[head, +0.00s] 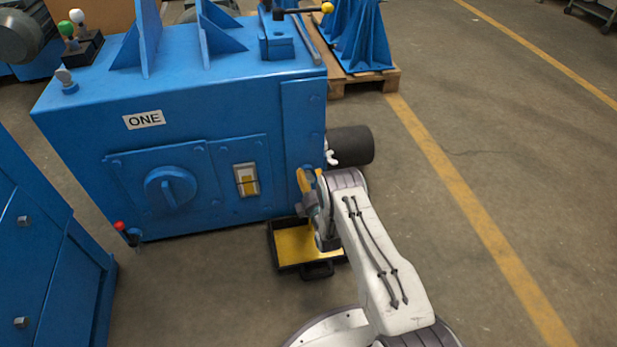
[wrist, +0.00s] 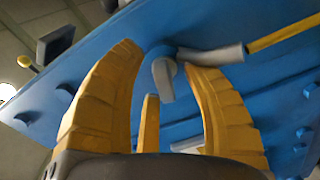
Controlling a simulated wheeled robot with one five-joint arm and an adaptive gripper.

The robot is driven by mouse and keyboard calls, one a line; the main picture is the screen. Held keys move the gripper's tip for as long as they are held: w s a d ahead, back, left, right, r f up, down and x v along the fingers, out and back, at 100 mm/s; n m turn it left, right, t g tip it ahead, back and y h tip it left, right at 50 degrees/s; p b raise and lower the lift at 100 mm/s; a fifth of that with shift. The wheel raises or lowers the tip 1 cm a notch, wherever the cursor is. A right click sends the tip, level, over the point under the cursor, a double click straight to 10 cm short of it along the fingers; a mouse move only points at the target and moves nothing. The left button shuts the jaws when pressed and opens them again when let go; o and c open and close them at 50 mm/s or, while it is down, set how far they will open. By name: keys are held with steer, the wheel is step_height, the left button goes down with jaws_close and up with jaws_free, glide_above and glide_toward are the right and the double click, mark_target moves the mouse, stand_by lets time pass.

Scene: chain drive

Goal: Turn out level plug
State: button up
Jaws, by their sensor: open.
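A grey winged plug (wrist: 164,80), which looks like the level plug, sits on the blue machine wall in the wrist view. It appears between the tips of my gripper (wrist: 158,62), whose yellow fingers are spread. I cannot tell whether they touch it. Beside the right finger, a grey spout (wrist: 212,55) has a thin yellow strand (wrist: 285,33), seemingly oil, at its end. In the head view my gripper (head: 306,183) is at the right end of the blue machine (head: 75,140) marked ONE. My arm and fingers hide the plug there.
A black-rimmed tray (head: 271,243) with yellow content lies on the floor below my gripper. A black cylinder (head: 352,146) juts from the machine's right side. A sight window (head: 246,180) and round knob (head: 170,188) are on its front. The floor at right is clear.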

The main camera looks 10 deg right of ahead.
steer(key=s, duration=1.2)
stand_by(0.6)
